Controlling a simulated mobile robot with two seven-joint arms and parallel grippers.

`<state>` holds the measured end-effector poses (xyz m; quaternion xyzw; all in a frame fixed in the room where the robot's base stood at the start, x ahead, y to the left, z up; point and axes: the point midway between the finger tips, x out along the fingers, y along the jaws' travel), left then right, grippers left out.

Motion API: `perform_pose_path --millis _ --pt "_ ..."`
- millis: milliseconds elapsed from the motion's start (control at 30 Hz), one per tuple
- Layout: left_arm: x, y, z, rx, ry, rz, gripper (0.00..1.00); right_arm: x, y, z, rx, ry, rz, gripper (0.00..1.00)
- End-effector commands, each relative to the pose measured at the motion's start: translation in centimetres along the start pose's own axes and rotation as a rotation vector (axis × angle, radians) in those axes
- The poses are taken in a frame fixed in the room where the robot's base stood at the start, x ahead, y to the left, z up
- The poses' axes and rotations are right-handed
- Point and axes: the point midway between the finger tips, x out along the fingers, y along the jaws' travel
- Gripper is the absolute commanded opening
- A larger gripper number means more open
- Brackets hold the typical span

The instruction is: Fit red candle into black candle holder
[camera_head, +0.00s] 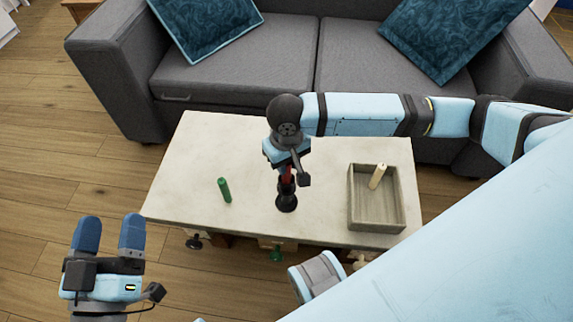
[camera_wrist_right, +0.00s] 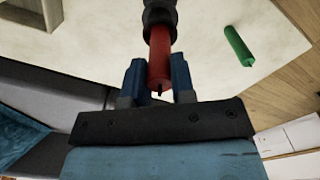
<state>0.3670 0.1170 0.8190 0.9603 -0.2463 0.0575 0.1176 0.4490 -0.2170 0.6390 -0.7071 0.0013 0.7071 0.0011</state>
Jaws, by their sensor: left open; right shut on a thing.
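The red candle (camera_head: 287,178) is upright between the fingers of my right gripper (camera_head: 287,172), which is shut on it. In the right wrist view the red candle (camera_wrist_right: 159,58) lies between the two blue fingers (camera_wrist_right: 158,80), its wick end toward the camera. The black candle holder (camera_head: 287,197) stands on the table directly below the candle. In the wrist view the candle's far end meets the holder (camera_wrist_right: 158,14); how deep it sits is hidden. My left gripper (camera_head: 108,236) is open and empty, left of the table's front edge.
A green candle (camera_head: 224,190) lies on the pale table (camera_head: 200,150) left of the holder. A wooden tray (camera_head: 358,222) with a cream candle (camera_head: 377,176) is at the right. Other holders show below the front edge. A grey sofa (camera_head: 235,70) stands behind.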

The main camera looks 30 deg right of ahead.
Motion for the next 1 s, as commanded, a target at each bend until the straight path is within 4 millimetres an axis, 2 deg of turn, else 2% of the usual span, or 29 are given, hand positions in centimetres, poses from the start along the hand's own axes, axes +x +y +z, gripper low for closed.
perform_pose_path --millis 167,333,367,433,800,1000 --pt "0.1 0.1 -0.5 0.005 0.004 -0.002 0.73 -1.2 0.0 0.0 0.0 0.001 -0.001 0.0" --pt "0.2 0.0 -1.7 0.017 0.024 -0.01 0.73 -3.7 0.0 0.0 -0.001 0.002 -0.001 0.0" --pt "0.1 -0.2 -1.4 0.018 0.006 -0.021 0.73 -4.3 0.0 0.0 -0.001 0.002 -0.001 0.0" --pt "-0.4 -1.0 0.6 0.021 -0.081 -0.056 0.73 -6.0 0.0 -0.1 0.0 0.003 -0.002 0.0" --pt "-3.5 -4.2 6.1 0.062 -0.413 -0.173 0.73 -15.4 0.0 -0.1 -0.001 0.003 -0.001 0.0" --pt "-5.1 -5.1 8.0 0.069 -0.527 -0.208 0.73 -18.5 0.0 0.0 0.0 0.001 -0.001 0.0"
